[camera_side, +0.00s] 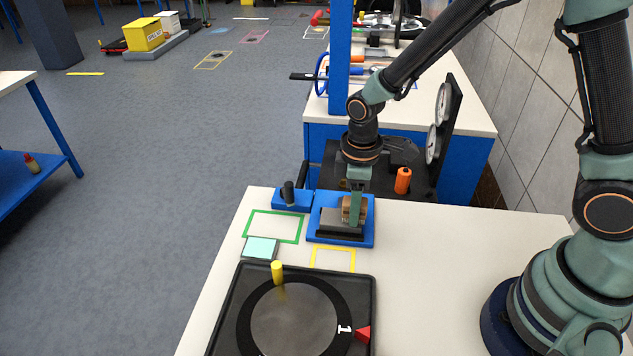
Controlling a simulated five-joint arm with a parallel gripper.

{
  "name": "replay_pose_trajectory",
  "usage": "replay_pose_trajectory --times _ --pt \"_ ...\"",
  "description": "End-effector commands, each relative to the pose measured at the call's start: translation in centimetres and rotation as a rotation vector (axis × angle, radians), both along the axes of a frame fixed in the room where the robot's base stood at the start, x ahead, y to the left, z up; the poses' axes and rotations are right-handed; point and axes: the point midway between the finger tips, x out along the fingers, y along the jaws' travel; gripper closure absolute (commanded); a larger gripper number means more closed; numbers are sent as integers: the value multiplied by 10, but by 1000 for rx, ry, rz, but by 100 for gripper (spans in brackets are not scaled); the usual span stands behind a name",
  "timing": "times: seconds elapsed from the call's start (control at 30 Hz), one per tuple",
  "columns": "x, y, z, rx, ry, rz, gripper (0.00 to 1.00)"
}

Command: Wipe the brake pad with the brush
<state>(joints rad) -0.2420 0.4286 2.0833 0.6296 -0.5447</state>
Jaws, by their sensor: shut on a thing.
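My gripper (356,215) points down over the blue fixture (368,232) near the back edge of the white table. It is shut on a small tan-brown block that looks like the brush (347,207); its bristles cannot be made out. The brush is partly hidden by the finger. A grey plate with a dark front edge, which looks like the brake pad (338,228), lies in the fixture under the brush. I cannot tell whether the brush touches it.
A small blue holder with a black post (289,193) stands left of the fixture. A pale teal block (260,248) lies at the front left, near green and yellow outlines. A black tray (365,290) with a round plate and yellow peg (277,272) is in front.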

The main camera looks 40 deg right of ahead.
Motion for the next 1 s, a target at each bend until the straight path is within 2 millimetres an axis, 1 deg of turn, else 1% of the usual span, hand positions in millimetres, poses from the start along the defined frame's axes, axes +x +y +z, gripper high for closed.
replay_pose_trajectory --times 0.1,0.17,0.27,0.37,0.8,1.0 --pt "-9 -8 0 -1 2 -2 100" --pt "-9 -8 3 0 -1 -1 100" --pt "-8 -8 25 1 -7 0 100" --pt "-9 -8 31 1 -2 0 100" --pt "-8 -8 71 1 -4 0 100" --pt "-8 -8 82 1 -2 0 100"
